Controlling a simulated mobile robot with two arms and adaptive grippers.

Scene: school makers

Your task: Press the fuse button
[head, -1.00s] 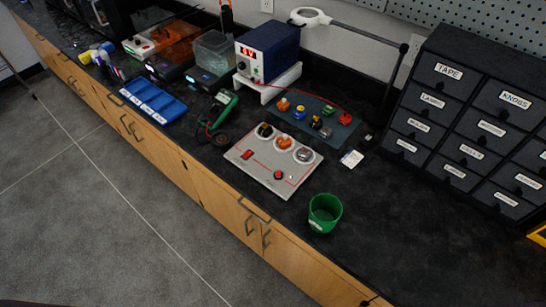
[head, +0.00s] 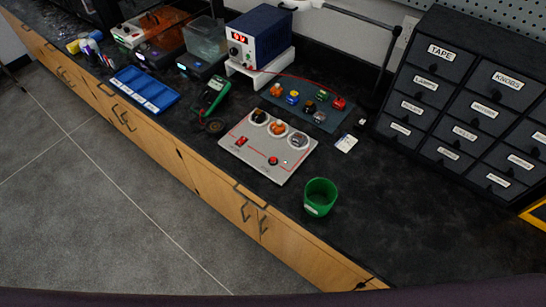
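A light grey control panel (head: 240,158) lies on the black worktop in the middle of the head view. It has a red rocker-like switch (head: 241,141) at its left and a round red button (head: 273,160) at its lower right. A small pale light (head: 285,162) sits beside the button. Three round fittings run along the back edge, one black (head: 259,116), one orange (head: 278,128) and one grey (head: 299,141). Red lines link the parts. I cannot read any label that marks the fuse button. Neither of my grippers is in view.
A green cup (head: 320,196) stands just right of the panel's front corner. Behind the panel are a dark mat (head: 318,116) with small coloured parts and a power supply (head: 262,38). A green multimeter (head: 212,93) lies left. Labelled drawers (head: 470,90) stand right. The front-right worktop is clear.

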